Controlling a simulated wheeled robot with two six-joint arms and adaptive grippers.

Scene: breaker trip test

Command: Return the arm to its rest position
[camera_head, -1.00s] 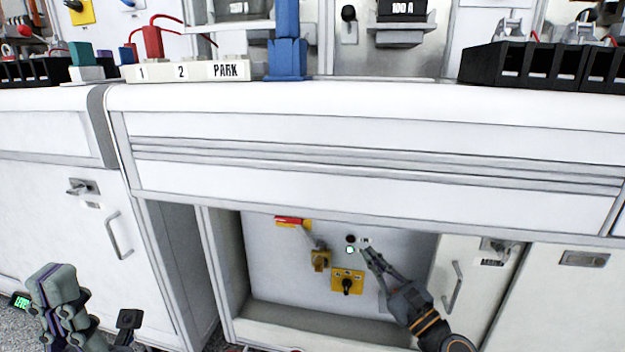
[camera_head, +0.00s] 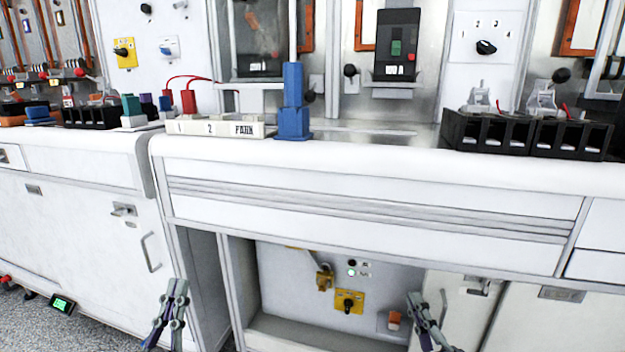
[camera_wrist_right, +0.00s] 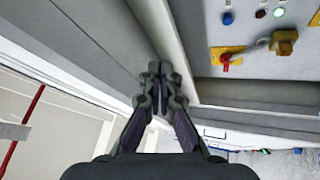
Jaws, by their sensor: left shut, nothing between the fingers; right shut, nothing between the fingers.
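My right gripper (camera_head: 416,298) is shut and empty in the head view, in front of the cabinet's lower right, apart from the recessed panel (camera_head: 290,285). In the right wrist view its fingertips (camera_wrist_right: 155,72) are together with nothing between them, beside the white frame edge. My left gripper (camera_head: 177,287) is shut and empty in front of the lower left cabinet, pointing upward. The panel holds a yellow rotary switch (camera_head: 349,302), a brass block (camera_head: 324,281) and a lit green lamp (camera_head: 351,273).
The white counter (camera_head: 350,165) overhangs the recess. On it stand a blue block (camera_head: 293,110), a numbered strip (camera_head: 215,128) and black bins (camera_head: 530,135). A cabinet door handle (camera_head: 150,252) projects at left.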

